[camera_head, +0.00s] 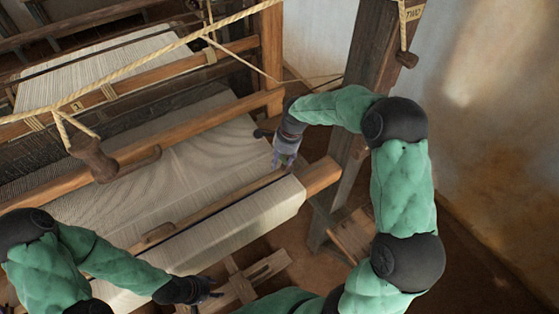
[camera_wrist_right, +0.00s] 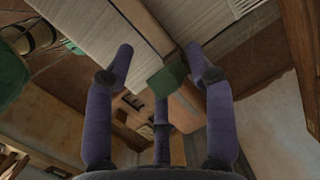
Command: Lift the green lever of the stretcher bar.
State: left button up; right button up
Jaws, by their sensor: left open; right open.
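The stretcher bar (camera_head: 215,207), a narrow wooden bar, lies across the pale cloth near its front edge. It also shows in the right wrist view (camera_wrist_right: 146,25), running up from the gripper. The green lever (camera_wrist_right: 168,80) is a small dark green block at the bar's end in that view. My right gripper (camera_head: 284,163) is over the bar's right end, hiding the lever in the head view. Its fingers (camera_wrist_right: 160,52) are open, one on each side of the lever; contact cannot be told. My left gripper (camera_head: 212,292) is open and empty, low in front of the cloth roll.
The cloth roll (camera_head: 250,212) ends near a wooden post (camera_head: 360,100) at right. A rope (camera_head: 150,47) with a hanging wooden handle (camera_head: 95,160) crosses the upper left. A wooden frame (camera_head: 245,280) stands below the roll. The floor at right is free.

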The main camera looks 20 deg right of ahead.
jog(key=v, duration=1)
